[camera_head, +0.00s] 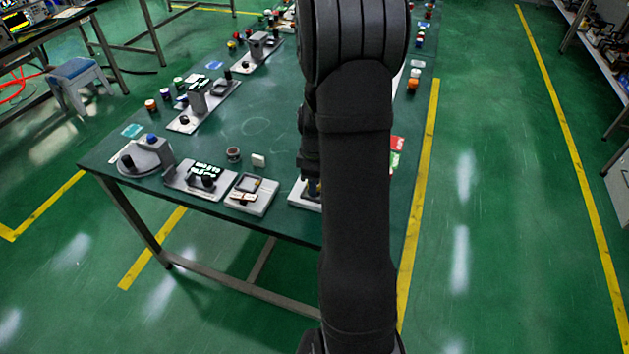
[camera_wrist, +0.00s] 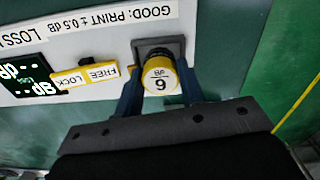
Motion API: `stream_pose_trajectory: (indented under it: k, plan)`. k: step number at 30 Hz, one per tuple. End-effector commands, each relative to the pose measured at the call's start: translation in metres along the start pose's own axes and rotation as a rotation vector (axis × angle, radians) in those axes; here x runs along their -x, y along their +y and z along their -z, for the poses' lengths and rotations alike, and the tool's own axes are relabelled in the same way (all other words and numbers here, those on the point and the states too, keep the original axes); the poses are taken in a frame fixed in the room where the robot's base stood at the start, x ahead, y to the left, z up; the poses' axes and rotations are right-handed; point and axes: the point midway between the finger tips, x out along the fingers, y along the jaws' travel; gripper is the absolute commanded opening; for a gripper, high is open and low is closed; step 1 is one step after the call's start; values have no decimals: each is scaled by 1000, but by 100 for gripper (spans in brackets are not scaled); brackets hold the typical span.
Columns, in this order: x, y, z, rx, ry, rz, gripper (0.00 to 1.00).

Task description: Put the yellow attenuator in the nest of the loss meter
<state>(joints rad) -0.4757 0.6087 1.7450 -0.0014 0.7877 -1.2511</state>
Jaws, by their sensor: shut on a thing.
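The yellow attenuator (camera_wrist: 160,78) has a white face reading "6 dB" and sits between the two blue fingers of my gripper (camera_wrist: 160,88), which is shut on it. The loss meter (camera_wrist: 105,40) is a white panel with "LOSS" print, a black display and a yellow FREE/LOCK label. Its dark square nest (camera_wrist: 150,46) shows just beyond the attenuator, which overlaps the nest's near part. I cannot tell whether the attenuator is inside it or above it. In the head view my arm hides most of the loss meter (camera_head: 300,194), and the attenuator is hidden.
The green table (camera_head: 280,226) ends just in front.

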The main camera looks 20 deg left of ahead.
Motion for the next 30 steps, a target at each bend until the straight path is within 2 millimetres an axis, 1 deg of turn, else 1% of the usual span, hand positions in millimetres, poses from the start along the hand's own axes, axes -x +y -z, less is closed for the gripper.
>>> stream_pose_trajectory:
  k: [5,6,8,9,17,20,23,26,30]
  plan:
    - [-4,0,0,0,0,0,4]
    - [-4,0,0,0,0,0,42]
    - [-3,0,0,0,0,0,53]
    - [-3,0,0,0,0,0,57]
    - [-3,0,0,0,0,0,57]
    - [2,0,0,0,0,-1,57]
    - [15,1,0,0,1,-4,57]
    - [35,1,0,0,2,-5,57]
    - [67,1,0,0,2,-5,57]
